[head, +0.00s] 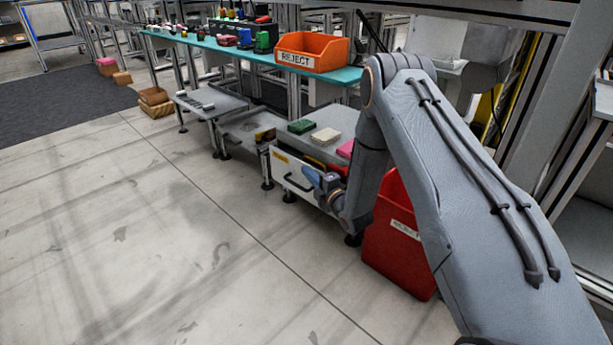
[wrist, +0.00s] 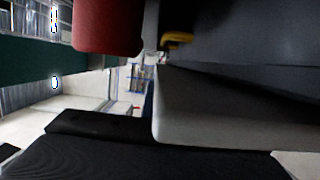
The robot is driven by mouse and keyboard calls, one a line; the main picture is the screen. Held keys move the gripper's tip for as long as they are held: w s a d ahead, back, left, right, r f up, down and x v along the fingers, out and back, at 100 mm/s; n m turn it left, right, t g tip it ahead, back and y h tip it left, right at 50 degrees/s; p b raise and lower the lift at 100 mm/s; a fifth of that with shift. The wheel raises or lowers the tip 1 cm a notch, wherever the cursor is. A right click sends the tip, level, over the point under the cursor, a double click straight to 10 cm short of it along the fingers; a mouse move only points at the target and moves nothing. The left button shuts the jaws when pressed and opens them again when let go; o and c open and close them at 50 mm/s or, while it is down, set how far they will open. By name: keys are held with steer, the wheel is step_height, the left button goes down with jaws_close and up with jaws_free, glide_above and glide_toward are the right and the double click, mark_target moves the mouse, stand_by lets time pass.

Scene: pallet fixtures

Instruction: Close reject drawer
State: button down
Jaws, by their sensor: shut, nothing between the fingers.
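The reject drawer (head: 290,174) has a pale front with a dark bar handle and a yellow label, low under a grey fixture top in the head view. It looks partly pulled out, with something red showing behind its front. My gripper (head: 313,177) is at the right part of the drawer front, shut and empty; I cannot tell whether it touches. The wrist view is a close-up with a pale grey panel (wrist: 225,112), perhaps part of the drawer, and a black shape below it. The arm hides the drawer's right end.
A red bin (head: 398,245) stands on the floor right of the drawer, partly behind my arm. Green, cream and pink blocks (head: 325,136) lie on the fixture top. An orange REJECT bin (head: 312,52) sits on the teal shelf above.

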steer(key=shift+w+d, duration=0.8)
steer(key=shift+d, duration=0.2)
